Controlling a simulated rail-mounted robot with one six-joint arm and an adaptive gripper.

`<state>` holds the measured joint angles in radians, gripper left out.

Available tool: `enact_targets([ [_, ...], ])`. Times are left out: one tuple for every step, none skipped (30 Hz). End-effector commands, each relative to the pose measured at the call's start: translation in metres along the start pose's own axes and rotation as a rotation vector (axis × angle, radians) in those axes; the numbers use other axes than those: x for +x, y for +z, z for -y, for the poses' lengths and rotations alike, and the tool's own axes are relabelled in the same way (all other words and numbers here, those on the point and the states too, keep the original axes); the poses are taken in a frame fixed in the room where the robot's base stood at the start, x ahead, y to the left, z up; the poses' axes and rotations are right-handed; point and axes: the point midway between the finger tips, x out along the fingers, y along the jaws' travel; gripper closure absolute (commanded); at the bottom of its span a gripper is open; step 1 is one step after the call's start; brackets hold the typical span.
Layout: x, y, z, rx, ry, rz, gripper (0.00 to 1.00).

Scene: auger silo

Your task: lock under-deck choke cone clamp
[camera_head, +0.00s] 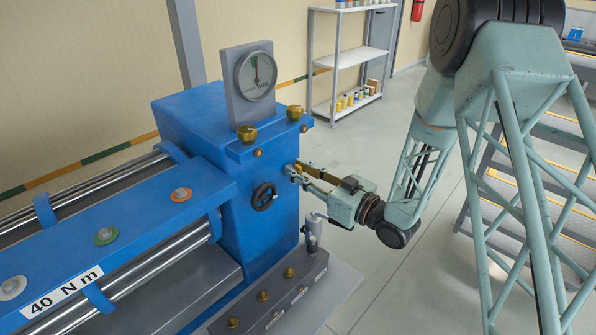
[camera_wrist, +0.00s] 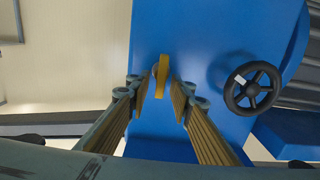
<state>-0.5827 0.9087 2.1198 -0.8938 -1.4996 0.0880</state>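A flat yellow piece (camera_wrist: 162,76) stands edge-on against the blue housing (camera_wrist: 215,45) in the wrist view. It may be the clamp's handle, but I see no label on it. My gripper (camera_wrist: 162,95) is open, with its ribbed tan finger pads to the left and right of the yellow piece's lower part. I see a gap on both sides, and cannot tell how deep the piece sits between the tips. In the head view my gripper (camera_head: 297,171) reaches the right face of the blue housing (camera_head: 225,190), where the fingers largely hide the yellow piece.
A black handwheel (camera_head: 264,196) is close to the left of my gripper in the head view, and right of it in the wrist view (camera_wrist: 252,87). Brass knobs (camera_head: 247,134) and a dial gauge (camera_head: 256,76) sit on top. A grey cylinder (camera_head: 312,228) stands below on a ledge.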

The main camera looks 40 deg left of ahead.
Motion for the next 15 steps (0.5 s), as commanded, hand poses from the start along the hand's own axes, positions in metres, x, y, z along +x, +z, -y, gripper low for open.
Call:
enact_targets([
  [0.0007, 0.0000, 0.0000, 0.000, 0.000, 0.000, 0.80],
  [0.0008, 0.0000, -0.0001, 0.000, 0.000, 0.000, 0.80],
  [0.0009, 0.0000, -0.0001, 0.000, 0.000, 0.000, 0.80],
  [0.0009, -0.0001, -0.0001, 0.000, 0.000, 0.000, 0.80],
  [0.0009, -0.0001, -0.0001, 0.000, 0.000, 0.000, 0.80],
  [0.0009, -0.0001, -0.0001, 0.000, 0.000, 0.000, 0.80],
  [0.0008, -0.0001, -0.0001, 0.000, 0.000, 0.000, 0.80],
  [0.0008, -0.0001, 0.0000, 0.000, 0.000, 0.000, 0.80],
  [0.0008, -0.0001, 0.0000, 0.000, 0.000, 0.000, 0.80],
  [0.0008, -0.0001, 0.0000, 0.000, 0.000, 0.000, 0.83],
  [0.0008, -0.0001, 0.0000, 0.000, 0.000, 0.000, 0.86],
  [0.0007, -0.0001, 0.0000, 0.000, 0.000, 0.000, 0.90],
  [0.0007, -0.0001, 0.0000, 0.000, 0.000, 0.000, 0.92],
  [0.0007, -0.0001, 0.0000, 0.000, 0.000, 0.000, 0.95],
  [0.0007, -0.0001, 0.0000, 0.000, 0.000, 0.000, 0.98],
])
